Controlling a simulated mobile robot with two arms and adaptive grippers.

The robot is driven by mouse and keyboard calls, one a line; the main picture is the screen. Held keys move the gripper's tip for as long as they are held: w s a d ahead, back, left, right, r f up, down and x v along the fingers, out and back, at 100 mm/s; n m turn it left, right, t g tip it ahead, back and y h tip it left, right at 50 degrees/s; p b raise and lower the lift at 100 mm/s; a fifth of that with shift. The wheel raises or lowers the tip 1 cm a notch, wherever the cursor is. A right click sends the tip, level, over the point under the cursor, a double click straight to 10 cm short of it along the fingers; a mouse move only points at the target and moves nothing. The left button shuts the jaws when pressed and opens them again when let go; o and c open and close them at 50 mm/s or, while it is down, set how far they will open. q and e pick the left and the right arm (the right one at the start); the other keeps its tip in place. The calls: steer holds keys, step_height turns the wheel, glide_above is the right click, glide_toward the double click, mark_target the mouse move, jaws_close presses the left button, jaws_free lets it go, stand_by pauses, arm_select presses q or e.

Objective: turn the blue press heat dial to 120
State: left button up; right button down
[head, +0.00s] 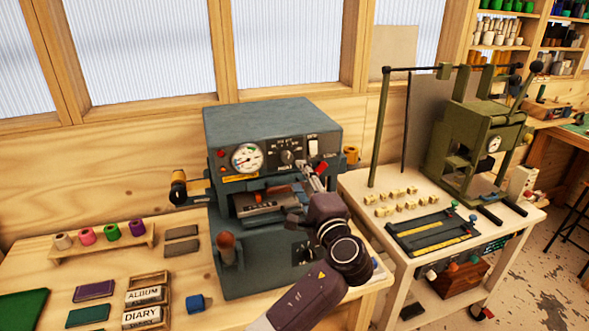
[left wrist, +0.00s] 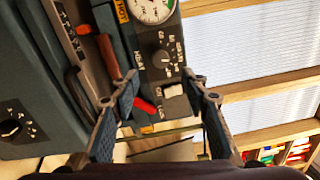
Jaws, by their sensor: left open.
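The blue press (head: 270,122) stands on the wooden bench in the head view. Its heat dial (head: 287,157) is a dark knob on the front panel, right of the white gauge (head: 247,157). The dial also shows in the left wrist view (left wrist: 161,58), with small white markings around it; I cannot read its setting. My left gripper (head: 312,177) is open and empty in front of the panel, just below and right of the dial. In the left wrist view its fingers (left wrist: 160,82) are spread, with the dial beyond the tips. My right gripper is not in view.
A white switch (head: 313,146) and a red lever (left wrist: 145,105) sit close to the dial. A wooden rack with colored foil rolls (head: 111,232) and type boxes (head: 146,296) lie left on the bench. A green press (head: 474,145) stands on the right-hand cart.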

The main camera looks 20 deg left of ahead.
arm_select(q)
steer(key=shift+v, duration=1.75)
